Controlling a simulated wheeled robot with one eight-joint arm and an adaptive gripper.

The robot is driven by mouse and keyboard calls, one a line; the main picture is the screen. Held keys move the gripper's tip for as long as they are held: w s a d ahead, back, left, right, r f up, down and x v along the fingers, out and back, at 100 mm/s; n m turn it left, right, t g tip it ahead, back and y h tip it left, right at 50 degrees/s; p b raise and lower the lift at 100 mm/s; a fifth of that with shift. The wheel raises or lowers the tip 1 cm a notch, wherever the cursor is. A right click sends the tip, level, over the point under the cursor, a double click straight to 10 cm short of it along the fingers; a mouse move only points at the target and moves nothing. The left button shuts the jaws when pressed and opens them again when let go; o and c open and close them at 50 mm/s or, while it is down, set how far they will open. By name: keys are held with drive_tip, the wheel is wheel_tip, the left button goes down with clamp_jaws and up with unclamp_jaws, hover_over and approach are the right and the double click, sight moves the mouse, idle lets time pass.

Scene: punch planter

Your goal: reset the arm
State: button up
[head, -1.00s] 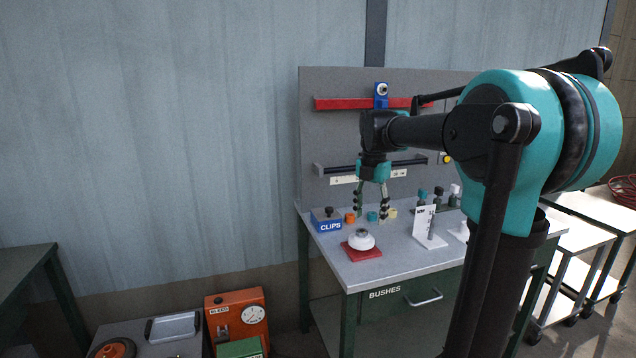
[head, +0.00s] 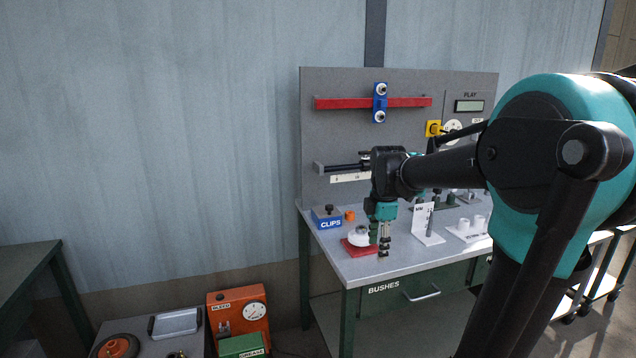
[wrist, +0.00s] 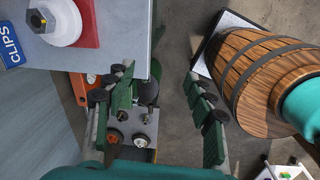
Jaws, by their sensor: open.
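My gripper (head: 384,250) hangs below its wrist over the front part of the grey workbench (head: 375,268) in the head view. It points down and stands in front of the white round piece on the red pad, partly covering them. In the wrist view my gripper (wrist: 160,78) shows two green padded fingers spread wide, with nothing between them. My arm reaches in from the right of the head view.
The blue CLIPS box (head: 327,217) and red pad (head: 352,249) lie at the bench's left. A white card stand (head: 424,222) is right of my gripper. An orange unit (head: 238,312) stands low left. The wrist view shows a wooden barrel (wrist: 262,70).

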drive_tip(key=s+d+f+m+t, duration=0.2)
drive_tip(key=s+f+m+t, duration=0.1)
drive_tip(key=s+f+m, duration=1.3)
drive_tip(key=m, duration=0.3)
drive_tip(key=shift+s+d+f+m, duration=0.2)
drive_tip(key=shift+s+d+m, duration=0.15)
drive_tip(key=shift+s+m, duration=0.05)
